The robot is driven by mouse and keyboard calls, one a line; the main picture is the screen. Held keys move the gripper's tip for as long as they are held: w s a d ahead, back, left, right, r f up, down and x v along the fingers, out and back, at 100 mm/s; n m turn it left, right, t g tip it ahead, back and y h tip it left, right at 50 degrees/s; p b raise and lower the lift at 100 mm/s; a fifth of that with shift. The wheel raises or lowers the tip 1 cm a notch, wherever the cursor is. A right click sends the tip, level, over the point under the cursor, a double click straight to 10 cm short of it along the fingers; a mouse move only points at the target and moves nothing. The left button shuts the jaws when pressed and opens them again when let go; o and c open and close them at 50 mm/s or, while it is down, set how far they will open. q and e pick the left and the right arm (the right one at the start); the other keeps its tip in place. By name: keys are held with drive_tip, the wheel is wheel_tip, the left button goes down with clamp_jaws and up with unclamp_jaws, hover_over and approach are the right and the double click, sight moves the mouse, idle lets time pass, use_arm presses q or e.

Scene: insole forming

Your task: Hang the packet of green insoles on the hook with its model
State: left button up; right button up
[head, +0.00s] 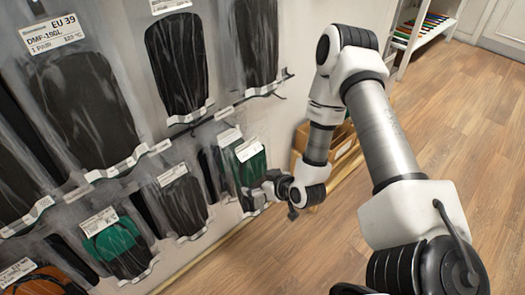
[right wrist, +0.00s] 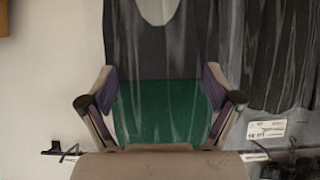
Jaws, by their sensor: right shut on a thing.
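The packet of green insoles (head: 252,169) is clear, with a white label at its top, and is at the right end of the lower row on the wall display. My right gripper (head: 260,194) is at its lower right edge. In the right wrist view the green part of the packet (right wrist: 160,115) lies between the two fingers of my right gripper (right wrist: 157,88), which is shut on it. Whether the held packet touches a hook is hidden. My left gripper is not in view.
Black insole packets (head: 178,65) hang in rows on the wall. A green and black packet (head: 112,243) hangs lower left. A dark hook (right wrist: 70,152) sticks out beside the gripper. A wooden box (head: 342,142) stands behind my arm. The wooden floor at right is clear.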

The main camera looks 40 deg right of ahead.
drive_tip(key=w+f+b, duration=0.1)
drive_tip(key=w+b, duration=0.2)
drive_tip(key=w, duration=0.3)
drive_tip(key=shift+w+a+f, duration=0.15)
drive_tip(key=shift+w+a, duration=0.1)
drive_tip(key=shift+w, duration=0.05)
idle(0.3)
drive_tip(key=shift+f, duration=0.1)
idle(0.7)
drive_tip(key=o, duration=0.9)
